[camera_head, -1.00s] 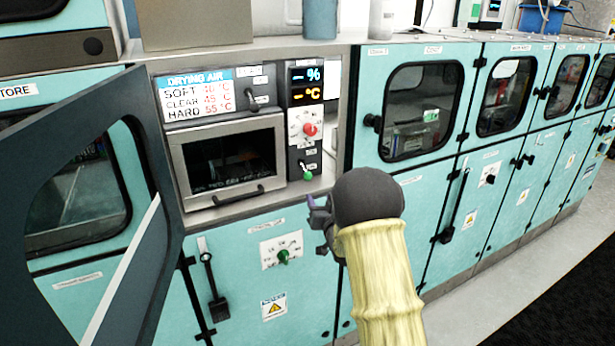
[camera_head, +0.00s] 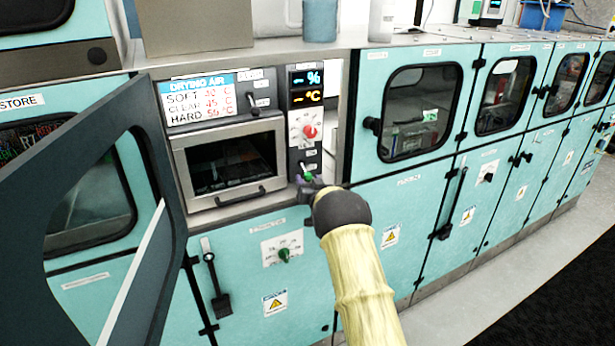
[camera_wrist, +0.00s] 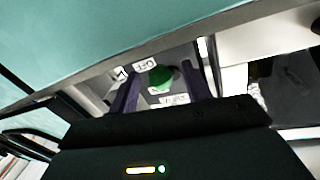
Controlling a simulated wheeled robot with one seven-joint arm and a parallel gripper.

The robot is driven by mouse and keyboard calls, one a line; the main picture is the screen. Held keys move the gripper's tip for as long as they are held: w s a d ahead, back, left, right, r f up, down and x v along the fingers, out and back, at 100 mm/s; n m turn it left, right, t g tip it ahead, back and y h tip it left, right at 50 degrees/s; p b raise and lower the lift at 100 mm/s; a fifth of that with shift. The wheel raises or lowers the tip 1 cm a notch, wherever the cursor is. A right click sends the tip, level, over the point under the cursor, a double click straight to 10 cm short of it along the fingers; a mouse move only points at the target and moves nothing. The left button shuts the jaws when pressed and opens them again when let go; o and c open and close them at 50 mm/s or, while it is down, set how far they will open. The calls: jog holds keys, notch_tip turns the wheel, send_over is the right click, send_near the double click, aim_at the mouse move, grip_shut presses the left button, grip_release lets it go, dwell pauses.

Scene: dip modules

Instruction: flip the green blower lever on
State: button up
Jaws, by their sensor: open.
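The green blower lever (camera_head: 307,176) is on the narrow dark control panel, below the red knob. In the wrist view its green tip (camera_wrist: 161,77) shows between my two fingers, with a small label reading OFF beside it. My gripper (camera_head: 309,186) is at the lever in the head view, with the fingers partly hidden by my own wrist. In the wrist view my gripper (camera_wrist: 165,92) is open, one finger on each side of the green tip. I cannot tell whether either finger touches it.
A red knob (camera_head: 309,131) sits just above the lever. A drying chamber with a small window (camera_head: 232,162) is to the left. A green knob (camera_head: 284,255) is on the lower front. A dark-framed door (camera_head: 150,190) stands open at the left.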

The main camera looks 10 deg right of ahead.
jog(key=shift+w+a, duration=0.1)
jog(key=shift+w, duration=0.8)
grip_shut()
